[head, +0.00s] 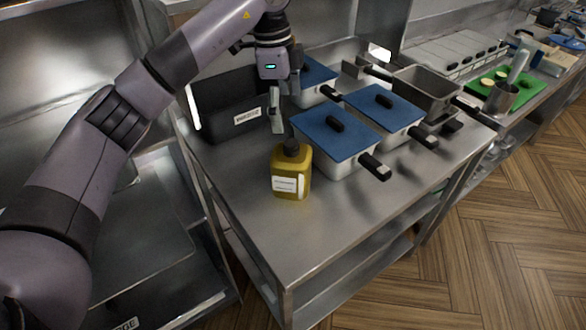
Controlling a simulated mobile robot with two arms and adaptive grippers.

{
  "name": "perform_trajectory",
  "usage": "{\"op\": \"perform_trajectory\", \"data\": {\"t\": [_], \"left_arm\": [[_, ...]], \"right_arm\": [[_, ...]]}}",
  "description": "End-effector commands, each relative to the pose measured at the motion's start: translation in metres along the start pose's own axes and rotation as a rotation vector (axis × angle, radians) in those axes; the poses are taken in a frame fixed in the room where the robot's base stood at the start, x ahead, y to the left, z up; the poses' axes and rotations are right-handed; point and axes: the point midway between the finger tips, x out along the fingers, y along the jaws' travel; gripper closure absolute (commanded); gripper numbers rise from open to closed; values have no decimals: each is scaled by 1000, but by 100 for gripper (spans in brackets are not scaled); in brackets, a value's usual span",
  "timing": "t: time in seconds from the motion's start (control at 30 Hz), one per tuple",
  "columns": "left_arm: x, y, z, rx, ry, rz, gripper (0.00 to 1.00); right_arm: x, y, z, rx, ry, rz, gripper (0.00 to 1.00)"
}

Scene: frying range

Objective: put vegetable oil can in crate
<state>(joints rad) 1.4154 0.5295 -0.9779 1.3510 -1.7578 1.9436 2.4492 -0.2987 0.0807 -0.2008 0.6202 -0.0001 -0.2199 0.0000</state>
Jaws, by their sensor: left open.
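A yellow vegetable oil can (291,172) with a dark cap and a white label stands upright on the steel table. My left gripper (277,125) is above and just behind the can, pointing down, with nothing seen between its fingers. It is open. A black crate (219,108) with a white label on its front stands at the back left of the table, left of my gripper. Its inside is mostly hidden. My right gripper is not in view.
Several white pans with blue lids, such as the nearest one (335,139), crowd the table right of the can, handles toward the front. A metal basket (425,88) stands farther right. The steel table's front (300,245) is bare. A green board (500,90) lies at the far right.

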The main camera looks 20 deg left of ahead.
Motion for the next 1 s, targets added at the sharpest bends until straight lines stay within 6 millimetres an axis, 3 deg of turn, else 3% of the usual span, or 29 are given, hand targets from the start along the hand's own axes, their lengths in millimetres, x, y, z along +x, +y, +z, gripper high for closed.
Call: {"op": "perform_trajectory", "data": {"t": [0.4,0.73,1.0], "left_arm": [[86,2,-1,3,2,7,0],[113,0,1,4,4,7,0],[151,-3,5,5,5,5,0]], "right_arm": [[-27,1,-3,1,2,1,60],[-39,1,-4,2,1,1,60],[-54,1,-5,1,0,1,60]]}}
